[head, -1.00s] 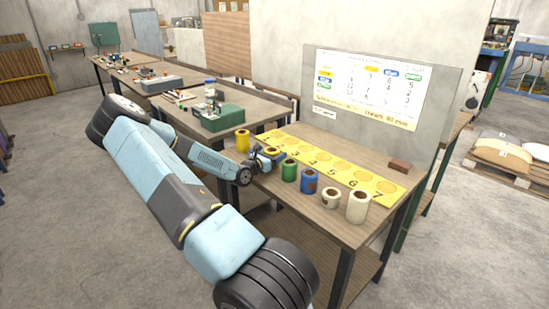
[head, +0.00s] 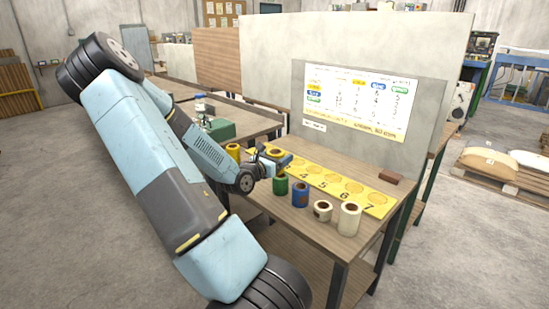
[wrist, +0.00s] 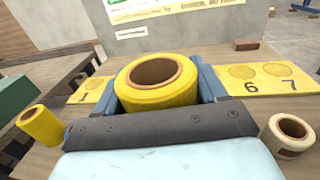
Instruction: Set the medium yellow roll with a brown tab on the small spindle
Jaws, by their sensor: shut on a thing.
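A yellow roll (wrist: 158,97) with a brown core sits upright between the two blue fingers of my gripper (wrist: 159,88) in the wrist view. The gripper is shut on it. In the head view the roll (head: 276,153) is at the tip of my gripper (head: 269,159), over the left part of the yellow numbered strip. I cannot make out a brown tab on it. Another, taller yellow roll (head: 233,152) stands to the left of the gripper; it also shows in the wrist view (wrist: 40,126). I cannot make out the small spindle in either view.
A yellow strip (head: 339,183) with numbered circles lies on the wooden table (head: 330,247). Green (head: 280,184), blue (head: 300,193), small cream (head: 323,210) and tall cream (head: 349,218) rolls stand before it. A brown block (head: 391,178) lies near the board (head: 356,106). A green box (head: 218,130) stands further left.

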